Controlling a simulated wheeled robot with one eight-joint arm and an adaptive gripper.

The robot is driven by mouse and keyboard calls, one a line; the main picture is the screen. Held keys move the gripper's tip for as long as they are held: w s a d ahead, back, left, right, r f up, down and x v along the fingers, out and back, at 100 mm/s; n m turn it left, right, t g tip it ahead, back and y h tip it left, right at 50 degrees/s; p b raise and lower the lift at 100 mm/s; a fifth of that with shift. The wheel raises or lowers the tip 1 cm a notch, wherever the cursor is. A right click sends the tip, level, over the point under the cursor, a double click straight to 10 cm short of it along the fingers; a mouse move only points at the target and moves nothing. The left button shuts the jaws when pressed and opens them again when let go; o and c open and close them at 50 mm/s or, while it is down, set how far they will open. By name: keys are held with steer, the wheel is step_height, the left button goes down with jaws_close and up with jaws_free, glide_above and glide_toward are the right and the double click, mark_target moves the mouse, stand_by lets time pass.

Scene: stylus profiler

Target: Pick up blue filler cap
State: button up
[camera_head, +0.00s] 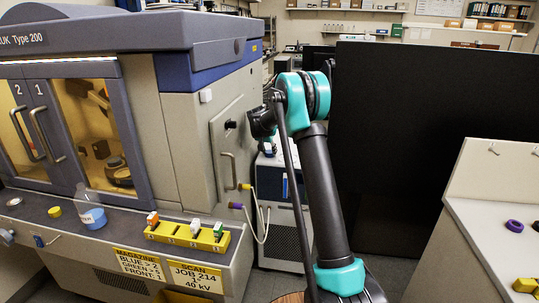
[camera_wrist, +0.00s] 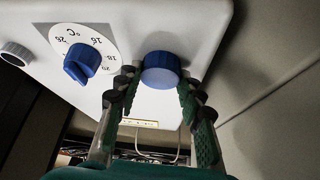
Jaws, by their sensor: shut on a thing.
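The blue filler cap (camera_wrist: 160,72) is a ribbed round cap on a white panel (camera_wrist: 200,25) in the wrist view. My gripper (camera_wrist: 158,82) has its two green-padded fingers on either side of the cap, shut on it. The cap appears still at the panel; I cannot tell whether it has come loose. In the head view my arm stands before the white-topped chiller unit, and I cannot make out the cap there.
Left of the cap is a blue knob (camera_wrist: 82,62) on a white temperature dial (camera_wrist: 66,36), close to my fingers. The large grey machine (camera_head: 185,120) stands left of my arm, a black partition (camera_head: 400,140) right. A white hose (camera_head: 262,225) hangs by the chiller.

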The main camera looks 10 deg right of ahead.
mark_target(271, 152)
steer(key=shift+d+r, duration=0.25)
steer(key=shift+r, duration=0.2)
steer(key=r, duration=0.6)
steer(key=shift+s+d+r, duration=0.1)
steer(key=shift+s+d, duration=0.05)
steer(key=shift+d, duration=0.2)
steer(key=s+d, duration=0.2)
steer(key=d, duration=0.4)
steer(key=s+d, duration=0.2)
steer(key=d, duration=0.4)
steer(key=s+d, duration=0.2)
steer(key=d, duration=0.4)
steer(key=shift+o, duration=0.4)
jaws_close()
